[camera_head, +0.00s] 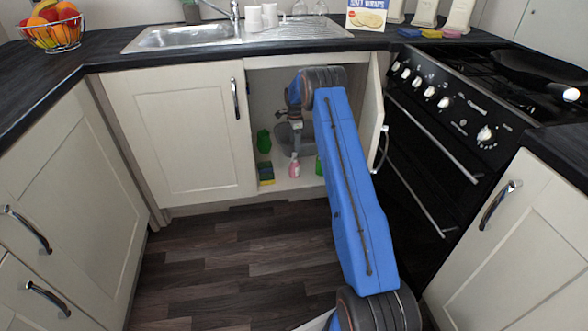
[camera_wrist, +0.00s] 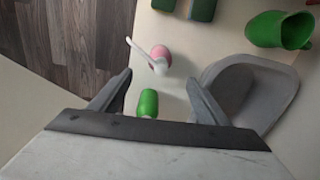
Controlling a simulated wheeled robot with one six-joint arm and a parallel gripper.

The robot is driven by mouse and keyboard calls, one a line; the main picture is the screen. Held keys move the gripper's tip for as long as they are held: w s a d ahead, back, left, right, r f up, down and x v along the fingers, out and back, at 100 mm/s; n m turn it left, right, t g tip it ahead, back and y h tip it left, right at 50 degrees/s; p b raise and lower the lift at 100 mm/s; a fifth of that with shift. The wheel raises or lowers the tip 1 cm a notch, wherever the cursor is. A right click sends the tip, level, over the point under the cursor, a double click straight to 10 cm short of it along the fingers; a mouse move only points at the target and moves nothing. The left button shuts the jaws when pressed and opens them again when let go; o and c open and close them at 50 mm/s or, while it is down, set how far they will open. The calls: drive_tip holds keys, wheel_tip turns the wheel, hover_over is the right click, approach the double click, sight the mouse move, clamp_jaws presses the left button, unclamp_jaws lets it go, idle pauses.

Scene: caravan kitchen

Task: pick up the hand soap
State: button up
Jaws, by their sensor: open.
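A small pink bottle with a white pump-like top (camera_wrist: 160,53), which looks like the hand soap, stands on the floor of the open cupboard. It also shows in the head view (camera_head: 294,168). My gripper (camera_wrist: 159,76) is open and empty above the cupboard floor, with its fingers pointing toward the bottles. The pink bottle appears just beyond the fingertips, apart from them. A green bottle (camera_wrist: 148,103) appears between the fingers, nearer the palm. In the head view this green bottle (camera_head: 319,166) is partly hidden by my arm.
A green jug (camera_wrist: 280,30) and a grey basin (camera_wrist: 238,92) are to the right in the wrist view. Sponges (camera_head: 266,173) lie at the cupboard's left front. The open cupboard door (camera_head: 372,110) stands right of my arm, beside the cooker (camera_head: 450,130).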

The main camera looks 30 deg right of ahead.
sight(294, 164)
wheel_tip(294, 164, down, 16)
drive_tip(key=shift+w+d+r, duration=0.1)
drive_tip(key=shift+r, duration=0.15)
drive_tip(key=c, duration=1.3)
